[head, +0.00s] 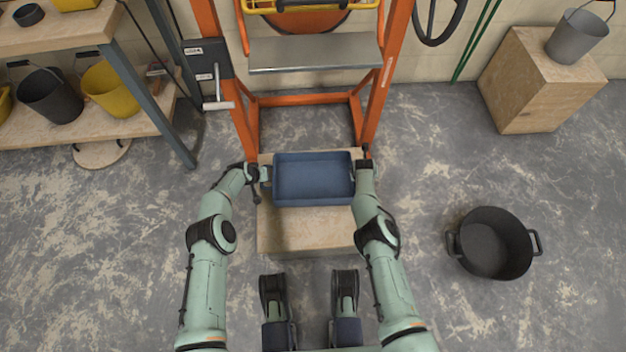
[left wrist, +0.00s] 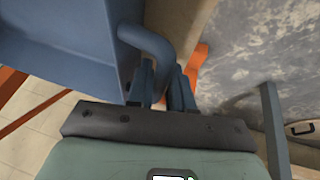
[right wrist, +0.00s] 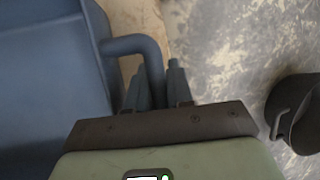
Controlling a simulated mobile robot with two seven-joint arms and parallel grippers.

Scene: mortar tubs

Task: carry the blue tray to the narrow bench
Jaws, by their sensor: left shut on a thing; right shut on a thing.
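The blue tray (head: 313,180) is at the middle of the head view, empty and roughly level, in front of the orange frame. My left gripper (head: 265,174) is shut on its left handle, also seen in the left wrist view (left wrist: 150,42). My right gripper (head: 355,172) is shut on its right handle, also seen in the right wrist view (right wrist: 135,46). A pale wooden bench or block (head: 300,235) shows below and in front of the tray. Whether the tray rests on it or hangs just above it, I cannot tell.
The orange frame (head: 377,97) with a grey metal shelf (head: 315,52) stands behind. A black tub (head: 492,243) is on the floor at right. A wooden box (head: 535,85) bears a grey bucket (head: 578,36). Wooden shelves (head: 130,122) with buckets are at left.

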